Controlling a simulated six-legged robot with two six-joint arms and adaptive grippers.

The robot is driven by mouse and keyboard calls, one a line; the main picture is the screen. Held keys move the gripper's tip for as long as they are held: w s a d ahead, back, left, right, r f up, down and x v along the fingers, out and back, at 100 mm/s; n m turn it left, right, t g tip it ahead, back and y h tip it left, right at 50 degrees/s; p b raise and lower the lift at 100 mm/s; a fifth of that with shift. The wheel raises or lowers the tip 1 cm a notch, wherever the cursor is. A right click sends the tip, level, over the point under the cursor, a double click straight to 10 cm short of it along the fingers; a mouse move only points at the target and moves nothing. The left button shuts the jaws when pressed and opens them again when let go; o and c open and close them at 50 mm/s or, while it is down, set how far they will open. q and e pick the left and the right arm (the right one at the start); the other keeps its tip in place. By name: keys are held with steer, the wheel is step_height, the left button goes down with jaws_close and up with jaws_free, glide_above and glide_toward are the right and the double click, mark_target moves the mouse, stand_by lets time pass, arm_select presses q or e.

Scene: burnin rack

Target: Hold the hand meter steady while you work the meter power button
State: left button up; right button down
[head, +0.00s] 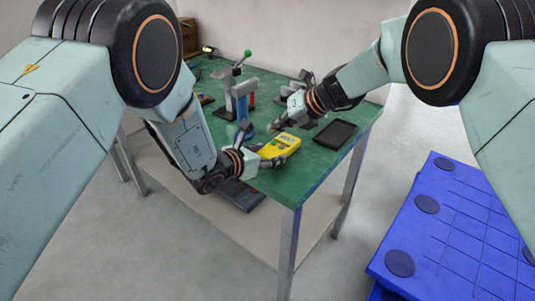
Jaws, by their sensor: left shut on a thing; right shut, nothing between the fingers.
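The yellow hand meter (283,144) is near the front edge of the green table, right of the picture's middle. My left gripper (271,160) is shut on its near lower side. My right gripper (275,127) is shut and empty just above the meter's far left end. Whether it touches the meter cannot be told. The meter power button is too small to make out, and the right fingertips may cover it.
A black tray (336,134) lies to the right of the meter on the green table (308,165). Blue slotted pallets (455,225) are on the floor at right. A lower shelf (262,238) sits under the table.

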arm_select(q)
steer(key=o, duration=1.4)
steer(key=shift+c, duration=0.2)
arm_select(e)
step_height(320, 180, up, 4)
steer(key=shift+r, duration=0.2)
arm_select(q)
steer(key=v, duration=1.2)
